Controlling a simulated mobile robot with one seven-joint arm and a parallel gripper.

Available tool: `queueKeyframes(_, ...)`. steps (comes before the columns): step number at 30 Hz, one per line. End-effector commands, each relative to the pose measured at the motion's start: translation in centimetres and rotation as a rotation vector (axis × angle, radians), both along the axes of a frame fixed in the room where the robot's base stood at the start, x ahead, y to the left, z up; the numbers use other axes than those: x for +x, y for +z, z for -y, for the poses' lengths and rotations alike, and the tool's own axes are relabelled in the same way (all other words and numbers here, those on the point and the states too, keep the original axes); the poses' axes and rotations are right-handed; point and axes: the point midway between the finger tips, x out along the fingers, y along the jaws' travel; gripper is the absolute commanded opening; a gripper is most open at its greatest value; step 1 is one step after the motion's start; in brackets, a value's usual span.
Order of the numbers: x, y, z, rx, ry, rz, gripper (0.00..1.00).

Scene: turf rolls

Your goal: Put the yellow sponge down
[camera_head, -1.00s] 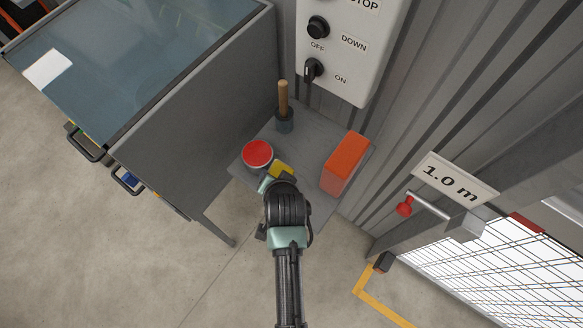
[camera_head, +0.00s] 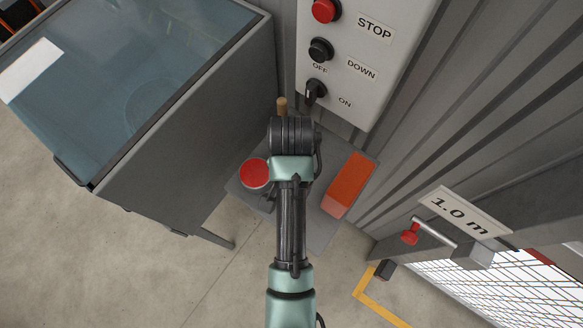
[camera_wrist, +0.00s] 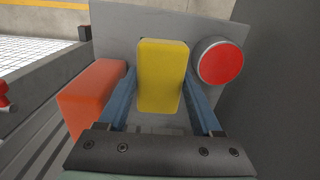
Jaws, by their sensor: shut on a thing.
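The yellow sponge (camera_wrist: 162,65) is held upright in the wrist view, between the two blue fingers of my gripper (camera_wrist: 160,88). The fingers press on its left and right sides. Behind it lies the grey shelf top (camera_wrist: 125,30); I cannot tell the gap between sponge and shelf. In the head view my wrist and forearm cover the sponge and the fingers. The grey shelf (camera_head: 318,228) shows there on both sides of my arm.
A round tin with a red top (camera_head: 254,173) stands left of my arm. An orange block (camera_head: 348,185) stands to the right. A wooden handle (camera_head: 282,105) shows behind my wrist. A control box (camera_head: 352,60) hangs on the wall beyond. A grey cabinet (camera_head: 185,130) borders the left.

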Motion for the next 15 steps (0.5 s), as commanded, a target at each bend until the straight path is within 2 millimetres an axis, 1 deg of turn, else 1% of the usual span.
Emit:
queueKeyframes(6,-0.2,-3.8,0.0,0.000,0.001,-0.006,0.14)
queueKeyframes(9,-0.1,-5.1,0.0,0.000,0.001,-0.004,0.14)
queueKeyframes(13,-0.1,-6.3,0.0,0.000,0.001,-0.004,0.14)
queueKeyframes(15,-0.2,-7.4,0.0,0.000,0.001,-0.006,0.14)
